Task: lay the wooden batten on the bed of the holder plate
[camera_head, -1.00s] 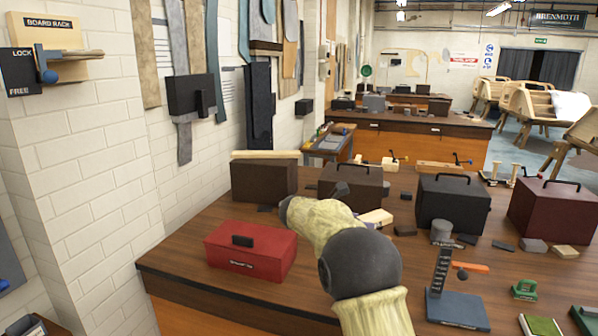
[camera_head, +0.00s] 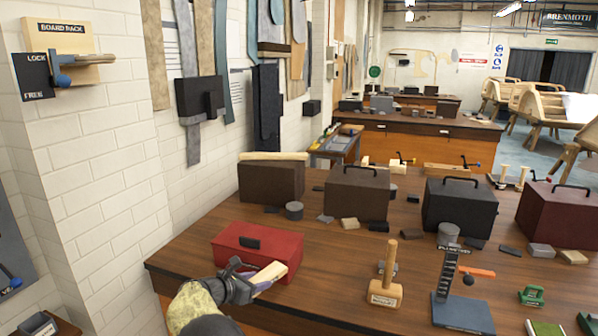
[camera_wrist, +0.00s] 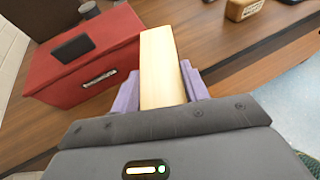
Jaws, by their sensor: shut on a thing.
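A pale wooden batten (camera_head: 268,272) is held in my gripper (camera_head: 248,282), just in front of the red toolbox. In the wrist view the batten (camera_wrist: 161,66) stands out between the purple fingers of my gripper (camera_wrist: 160,92), which touch its sides; its rear end is hidden by the gripper. The board rack (camera_head: 58,40) is on the brick wall at upper left, with a wooden ledge, a blue lever and a dark LOCK/FREE plate (camera_head: 34,76). No part is labelled holder plate, so I cannot tell whether this is it.
The red toolbox (camera_head: 258,252) is close behind the batten; it also shows in the wrist view (camera_wrist: 84,62). A mallet (camera_head: 385,292) and a blue-based stand (camera_head: 462,312) are to the right. Dark cases (camera_head: 357,195) line the back. Another pale strip (camera_head: 273,156) lies on the brown case.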

